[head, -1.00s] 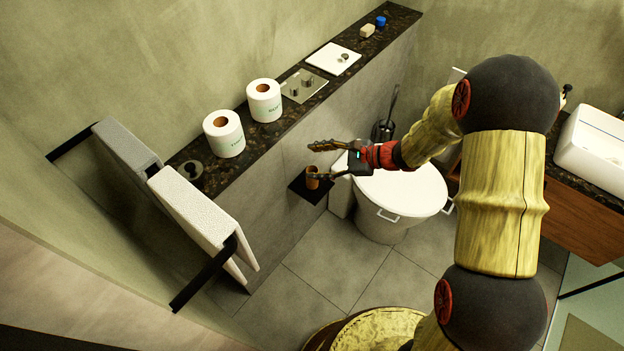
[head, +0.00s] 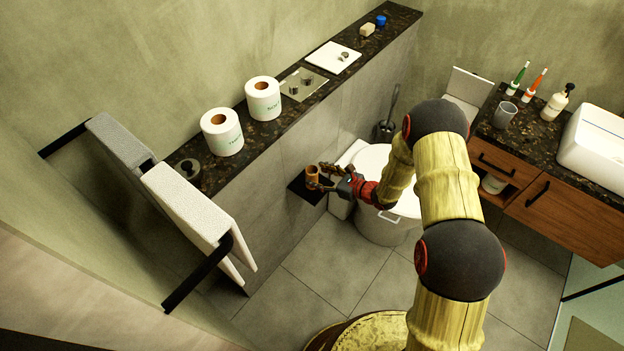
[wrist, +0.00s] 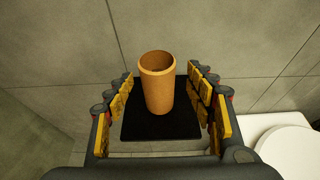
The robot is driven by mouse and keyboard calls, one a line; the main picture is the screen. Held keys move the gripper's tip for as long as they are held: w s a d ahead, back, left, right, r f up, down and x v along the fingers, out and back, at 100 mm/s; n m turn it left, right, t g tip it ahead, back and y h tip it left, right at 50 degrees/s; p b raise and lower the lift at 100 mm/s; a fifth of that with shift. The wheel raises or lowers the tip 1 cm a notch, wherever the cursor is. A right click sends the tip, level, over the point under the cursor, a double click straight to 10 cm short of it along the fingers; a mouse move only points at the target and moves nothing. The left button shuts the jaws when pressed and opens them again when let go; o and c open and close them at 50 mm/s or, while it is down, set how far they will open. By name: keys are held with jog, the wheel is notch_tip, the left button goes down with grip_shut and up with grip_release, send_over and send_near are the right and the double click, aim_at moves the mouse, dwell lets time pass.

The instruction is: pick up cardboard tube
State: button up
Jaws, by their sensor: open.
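The cardboard tube (wrist: 158,88) is a short, hollow brown cylinder standing upright on a small black shelf (wrist: 160,131) fixed to the grey tiled wall. In the head view the tube (head: 312,176) shows beside my fingers, which partly cover it. My gripper (head: 322,176) is open at the shelf. In the wrist view my gripper (wrist: 163,92) has one finger on each side of the tube, with a visible gap on both sides. Whether the tube is fully between the fingertips in depth is hard to tell.
A white toilet (head: 388,226) stands right of the shelf. The dark ledge (head: 291,122) above carries toilet paper rolls (head: 222,133).

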jog(key=b+x, duration=0.1)
jog(key=x, duration=0.2)
jog(key=shift+s, duration=0.2)
jog(key=shift+w+a+f, duration=0.15)
jog(key=shift+w+a, duration=0.1)
jog(key=c, duration=0.3)
jog(key=c, duration=0.6)
